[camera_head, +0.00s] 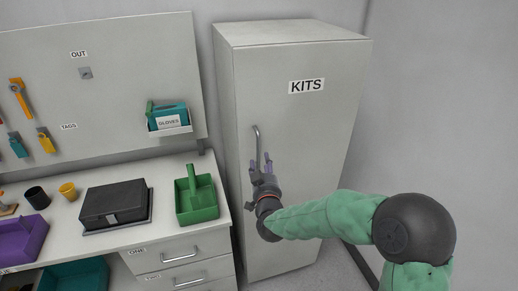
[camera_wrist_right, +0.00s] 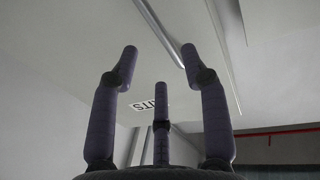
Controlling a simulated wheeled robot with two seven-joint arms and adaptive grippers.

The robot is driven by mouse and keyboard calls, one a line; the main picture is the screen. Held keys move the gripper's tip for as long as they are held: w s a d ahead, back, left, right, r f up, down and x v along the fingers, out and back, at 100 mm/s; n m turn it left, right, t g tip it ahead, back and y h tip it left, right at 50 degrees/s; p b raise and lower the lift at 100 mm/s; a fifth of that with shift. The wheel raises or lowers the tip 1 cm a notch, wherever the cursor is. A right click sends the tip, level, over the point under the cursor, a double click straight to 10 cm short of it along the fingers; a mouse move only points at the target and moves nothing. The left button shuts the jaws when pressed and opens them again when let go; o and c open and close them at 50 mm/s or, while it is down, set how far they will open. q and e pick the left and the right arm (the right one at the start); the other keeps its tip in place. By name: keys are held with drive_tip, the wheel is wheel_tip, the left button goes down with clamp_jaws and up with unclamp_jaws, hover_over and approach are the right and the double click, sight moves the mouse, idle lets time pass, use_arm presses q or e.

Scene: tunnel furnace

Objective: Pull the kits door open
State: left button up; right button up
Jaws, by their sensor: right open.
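The kits door (camera_head: 310,140) is the front of a tall light grey cabinet, with a KITS label (camera_head: 306,86) near its top. It looks shut. Its slim vertical metal handle (camera_head: 257,147) is near the door's left edge. My right gripper (camera_head: 262,162) is in front of the door at the lower part of the handle, with its fingers pointing up. In the right wrist view its fingers (camera_wrist_right: 155,75) are spread with nothing between them, and a metal bar, likely the handle (camera_wrist_right: 158,30), passes beyond the fingertips. I cannot tell whether they touch. My left gripper is not in view.
A white workbench (camera_head: 160,232) with drawers stands left of the cabinet. It holds a green caddy (camera_head: 197,203), a black box (camera_head: 114,204), cups and a purple bin (camera_head: 22,240). A pegboard panel (camera_head: 110,100) with tools and a gloves box (camera_head: 168,120) is behind.

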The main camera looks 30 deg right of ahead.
hover_over(259, 167)
drive_tip(key=shift+w+d+b, duration=0.25)
drive_tip(key=shift+w+b, duration=0.05)
drive_tip(key=shift+b, duration=0.05)
clamp_jaws()
